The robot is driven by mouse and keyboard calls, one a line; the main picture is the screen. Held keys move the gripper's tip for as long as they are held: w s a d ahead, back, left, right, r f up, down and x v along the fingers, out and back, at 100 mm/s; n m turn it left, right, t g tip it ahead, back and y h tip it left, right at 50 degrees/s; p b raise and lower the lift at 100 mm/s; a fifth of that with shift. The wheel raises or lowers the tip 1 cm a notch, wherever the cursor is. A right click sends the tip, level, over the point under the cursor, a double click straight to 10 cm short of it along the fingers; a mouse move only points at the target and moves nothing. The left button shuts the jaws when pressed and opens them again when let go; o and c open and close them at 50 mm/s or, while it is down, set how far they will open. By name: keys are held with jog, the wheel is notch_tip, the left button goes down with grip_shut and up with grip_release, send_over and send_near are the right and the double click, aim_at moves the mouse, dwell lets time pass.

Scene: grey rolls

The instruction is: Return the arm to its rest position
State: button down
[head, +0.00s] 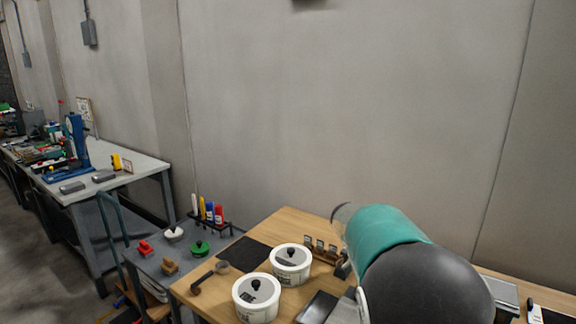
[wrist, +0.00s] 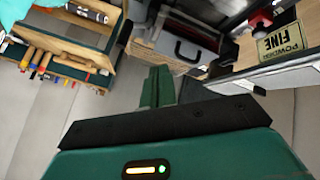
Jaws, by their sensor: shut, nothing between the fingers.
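My arm shows in the head view as a teal and black link (head: 390,235) at the lower right, above the wooden bench (head: 285,222). It hides part of the bench top. My gripper (wrist: 158,86) shows in the wrist view as green fingers beyond a black bar and green housing. The fingers are together with nothing between them. They point toward a cluttered area and I see no contact with anything. The gripper cannot be made out clearly in the head view.
Two white lidded tubs (head: 257,298) (head: 291,264) stand on the bench, left of my arm. A grey side table (head: 150,262) holds knobs and coloured bottles.

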jog(key=s+a+r+n+t+y, duration=0.2)
jog(key=s+a+n+t+y, duration=0.1)
jog(key=s+n, duration=0.6)
jog(key=s+a+r+n+t+y, duration=0.3)
jog(key=s+a+n+t, duration=0.3)
jog(key=s+n, duration=0.3)
jog(key=shift+s+r+t+y, duration=0.3)
jog(key=shift+s+t+y, duration=0.1)
jog(key=shift+s+t, duration=0.5)
